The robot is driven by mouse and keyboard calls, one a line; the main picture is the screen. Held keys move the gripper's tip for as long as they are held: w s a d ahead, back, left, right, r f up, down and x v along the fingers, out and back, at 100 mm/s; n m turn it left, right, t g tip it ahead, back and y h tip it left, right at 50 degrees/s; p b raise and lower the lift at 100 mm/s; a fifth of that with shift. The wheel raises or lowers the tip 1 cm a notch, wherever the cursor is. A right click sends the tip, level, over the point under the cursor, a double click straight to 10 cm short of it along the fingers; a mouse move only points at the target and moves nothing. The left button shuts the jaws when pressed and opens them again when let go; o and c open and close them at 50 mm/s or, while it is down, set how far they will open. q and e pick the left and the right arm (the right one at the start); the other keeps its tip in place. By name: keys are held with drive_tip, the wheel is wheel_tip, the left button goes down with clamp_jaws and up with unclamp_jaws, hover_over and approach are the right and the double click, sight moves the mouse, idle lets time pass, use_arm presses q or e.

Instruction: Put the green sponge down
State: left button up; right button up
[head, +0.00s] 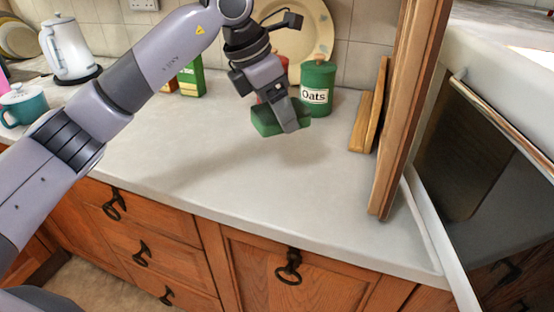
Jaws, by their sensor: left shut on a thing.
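The green sponge (266,122) is a dark green block, held in my left gripper (289,124) toward the back of the counter. The gripper points down and is shut on the sponge, with one finger in front of it. The sponge seems to be a little above the grey worktop (230,168), but I cannot tell the exact gap. My right gripper is not in view.
A green Oats canister (317,88) stands just right of the sponge, with a large plate (320,40) behind. Wooden boards (367,118) and a tall wooden panel (396,110) stand farther right. A white kettle (66,45) and teal mug (24,106) are left. The middle worktop is clear.

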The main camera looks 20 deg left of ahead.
sight(255, 120)
use_arm(q)
wheel_tip(255, 120, down, 11)
drive_tip(key=shift+f, duration=0.1)
idle(0.3)
drive_tip(key=shift+f, duration=0.15)
drive_tip(key=o, duration=1.1)
drive_tip(key=shift+r, duration=0.25)
drive_tip(key=v, duration=1.2)
drive_tip(key=shift+w, duration=0.1)
